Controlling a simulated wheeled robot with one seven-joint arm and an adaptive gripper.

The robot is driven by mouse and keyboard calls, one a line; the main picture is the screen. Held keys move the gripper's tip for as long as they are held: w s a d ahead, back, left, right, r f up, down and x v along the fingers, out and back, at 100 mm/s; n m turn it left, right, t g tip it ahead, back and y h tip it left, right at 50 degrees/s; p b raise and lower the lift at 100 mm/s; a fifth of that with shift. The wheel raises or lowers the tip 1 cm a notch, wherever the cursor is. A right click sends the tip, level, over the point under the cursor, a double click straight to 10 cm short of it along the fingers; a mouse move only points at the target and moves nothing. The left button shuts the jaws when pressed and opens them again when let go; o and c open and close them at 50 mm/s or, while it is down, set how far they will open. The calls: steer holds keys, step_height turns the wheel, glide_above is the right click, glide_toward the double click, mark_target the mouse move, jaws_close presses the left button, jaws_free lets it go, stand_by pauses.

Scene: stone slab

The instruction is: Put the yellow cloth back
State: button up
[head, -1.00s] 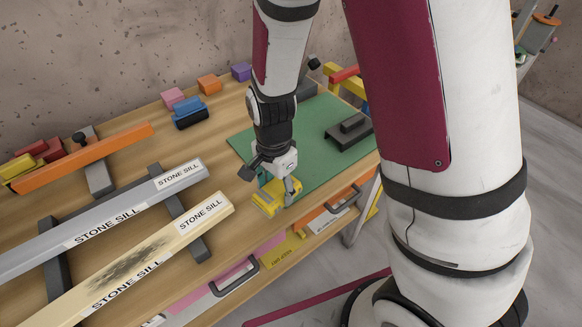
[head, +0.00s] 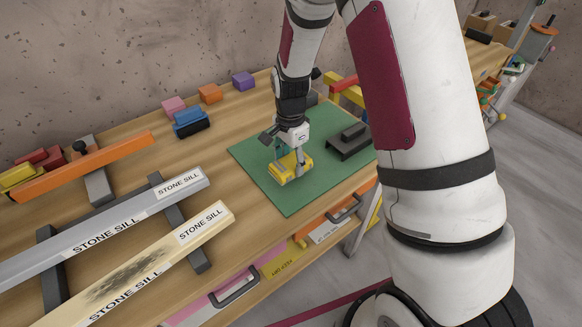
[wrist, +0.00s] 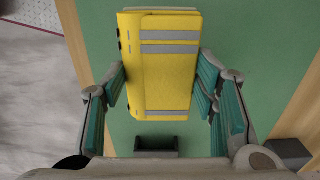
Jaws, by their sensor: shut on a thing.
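The yellow cloth (head: 284,173) looks like a thick folded pad with grey stripes; it also shows in the wrist view (wrist: 162,65). My gripper (head: 293,165) is shut on it, with a finger on each side in the wrist view (wrist: 163,92). The cloth is over the green mat (head: 287,201), near its left front part. I cannot tell whether it touches the mat or hangs just above it. In the head view my fingers cover part of the cloth.
A dark stepped block (head: 348,142) stands on the mat to the right. Blue and black blocks (head: 191,123) lie behind left. Two long stone sills (head: 110,229) rest on dark supports at the left. Drawers with handles (head: 236,287) are under the bench's front edge. Bare mat lies around the cloth.

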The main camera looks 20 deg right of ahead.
mark_target(291, 161)
steer(key=shift+w+d, duration=0.1)
steer(key=shift+w, duration=0.1)
steer(key=shift+f, duration=1.75)
steer(key=shift+f, duration=0.1)
steer(key=o, duration=1.1)
steer(key=shift+o, duration=0.2)
